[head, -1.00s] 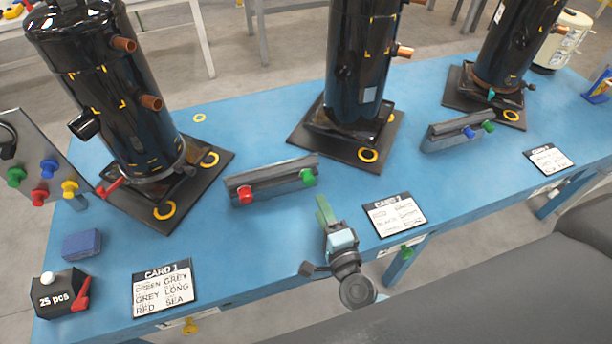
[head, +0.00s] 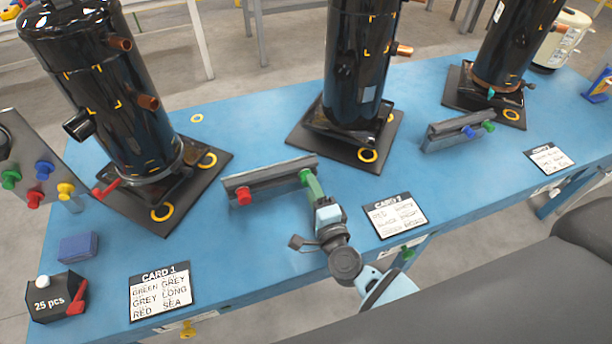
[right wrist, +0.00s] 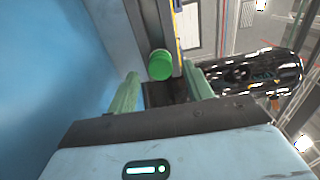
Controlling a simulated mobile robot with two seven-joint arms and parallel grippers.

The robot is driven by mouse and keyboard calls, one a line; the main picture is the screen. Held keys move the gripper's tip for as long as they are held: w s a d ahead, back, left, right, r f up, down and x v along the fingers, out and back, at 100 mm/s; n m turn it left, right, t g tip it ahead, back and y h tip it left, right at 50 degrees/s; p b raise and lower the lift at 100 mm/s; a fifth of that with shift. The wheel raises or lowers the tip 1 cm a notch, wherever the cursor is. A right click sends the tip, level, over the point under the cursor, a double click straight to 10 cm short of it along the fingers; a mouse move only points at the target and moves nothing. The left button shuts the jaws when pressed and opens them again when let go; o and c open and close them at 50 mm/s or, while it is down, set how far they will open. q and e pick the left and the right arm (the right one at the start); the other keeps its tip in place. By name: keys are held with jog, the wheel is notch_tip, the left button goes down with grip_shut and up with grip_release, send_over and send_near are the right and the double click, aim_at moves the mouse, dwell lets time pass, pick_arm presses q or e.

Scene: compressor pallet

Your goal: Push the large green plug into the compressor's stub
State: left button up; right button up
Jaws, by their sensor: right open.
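A green plug (head: 303,175) sits at the right end of the middle grey rack, partly covered by my right gripper (head: 309,179) in the head view. The gripper's green fingers reach toward it from the front. In the right wrist view the round green plug (right wrist: 160,65) appears between and beyond the two open fingertips (right wrist: 165,80); contact cannot be told. The left compressor (head: 125,110) has copper stubs (head: 149,102) and a dark stub (head: 78,125). The middle compressor (head: 357,75) has a copper stub (head: 404,50). My left gripper is not in view.
A red plug (head: 243,196) sits on the same rack (head: 270,180). A panel with coloured plugs (head: 44,169) stands left. Cards (head: 160,290), a blue block (head: 78,247) and a black box (head: 58,297) lie on the blue table.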

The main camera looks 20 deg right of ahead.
jog(key=shift+w, duration=0.95)
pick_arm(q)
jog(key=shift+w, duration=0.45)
pick_arm(e)
jog(key=shift+w, duration=0.55)
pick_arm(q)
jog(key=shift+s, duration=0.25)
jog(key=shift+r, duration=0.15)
pick_arm(e)
grip_shut()
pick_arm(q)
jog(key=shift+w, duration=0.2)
pick_arm(e)
jog(key=shift+s, duration=0.1)
jog(key=shift+s, duration=0.1)
